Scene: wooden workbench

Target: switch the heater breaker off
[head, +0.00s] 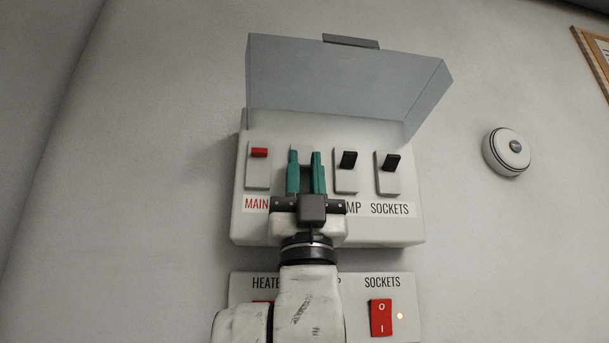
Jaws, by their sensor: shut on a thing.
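The white breaker box (330,231) is on the wall with its clear cover (345,80) raised. My gripper (304,158) is in front of the breaker place between MAIN and the label ending in "MP". Its two green fingers point up and are closed on the heater breaker, which is mostly hidden behind them and the gripper body. The heater's label is covered too, and its lever position cannot be seen. The red-levered MAIN breaker (258,165) is close to the left of the fingers.
Two black-levered breakers, the "MP" one (346,180) and SOCKETS (388,180), stand to the right. A round wall device (507,152) is far right.

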